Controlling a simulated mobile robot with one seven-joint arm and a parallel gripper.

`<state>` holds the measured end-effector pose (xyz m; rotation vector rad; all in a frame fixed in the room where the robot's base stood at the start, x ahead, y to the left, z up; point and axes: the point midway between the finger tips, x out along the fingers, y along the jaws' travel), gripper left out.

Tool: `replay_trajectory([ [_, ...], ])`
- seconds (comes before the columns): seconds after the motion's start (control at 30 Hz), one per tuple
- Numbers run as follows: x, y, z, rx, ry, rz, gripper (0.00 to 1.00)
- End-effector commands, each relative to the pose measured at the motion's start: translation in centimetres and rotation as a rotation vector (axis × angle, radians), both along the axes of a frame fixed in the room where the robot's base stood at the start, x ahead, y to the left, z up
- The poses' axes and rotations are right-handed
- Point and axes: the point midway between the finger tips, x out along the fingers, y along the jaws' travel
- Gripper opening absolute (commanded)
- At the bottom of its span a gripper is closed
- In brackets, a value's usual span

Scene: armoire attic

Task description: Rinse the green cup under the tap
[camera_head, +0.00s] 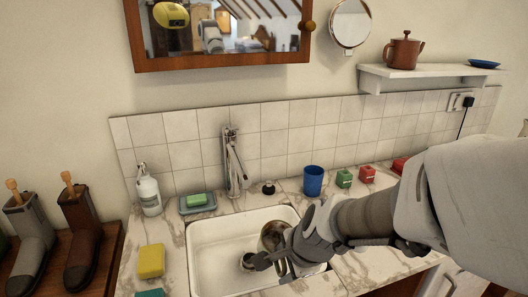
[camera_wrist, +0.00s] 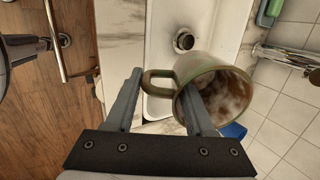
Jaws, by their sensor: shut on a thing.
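The green cup (camera_wrist: 182,72) is held in my gripper (camera_wrist: 160,95). In the wrist view one finger reaches inside its mouth and the other is outside, past the handle. The cup has a green rim, and its inside shows brown and pale patches. In the head view the cup (camera_head: 270,238) is over the right part of the white sink (camera_head: 213,250), partly hidden by my gripper (camera_head: 277,258). The chrome tap (camera_head: 234,165) stands behind the sink, up and left of the cup. No water stream is visible.
A blue cup (camera_head: 313,181) and small green (camera_head: 344,178) and red (camera_head: 367,174) blocks stand behind right. A dark stopper (camera_head: 268,188) sits beside the tap.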

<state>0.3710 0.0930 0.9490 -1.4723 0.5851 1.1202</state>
Motion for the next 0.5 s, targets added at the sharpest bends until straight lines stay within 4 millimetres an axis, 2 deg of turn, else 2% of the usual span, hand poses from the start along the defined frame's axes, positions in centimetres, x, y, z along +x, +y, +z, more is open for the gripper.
replay_trajectory([
  [0.5,4.5,2.4,-0.9,0.000,0.000,0.002,0.00],
])
